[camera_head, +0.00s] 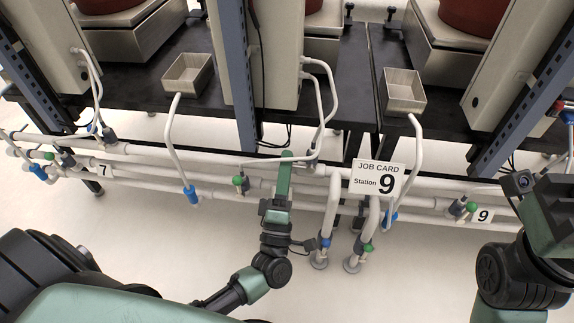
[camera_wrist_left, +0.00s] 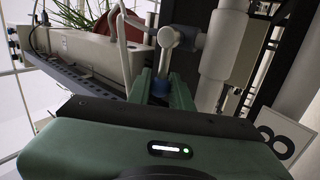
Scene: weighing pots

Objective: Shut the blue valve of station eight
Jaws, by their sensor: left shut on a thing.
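My left gripper (camera_head: 285,160) reaches the pipes in the middle of the head view, between the station 7 and station 9 labels. A label reading 8 (camera_wrist_left: 279,141) shows at the right of that view. In the head view my gripper hides the held handle. My right gripper's body (camera_head: 552,205) is at the right edge; its fingers cannot be made out.
A job card reading Station 9 (camera_head: 378,180) stands in front of the pipes. Other valves nearby are a green one (camera_head: 240,182), a blue one (camera_head: 190,195) and another blue one (camera_head: 325,243). Metal trays (camera_head: 187,75) sit on the black bench. The floor in front is clear.

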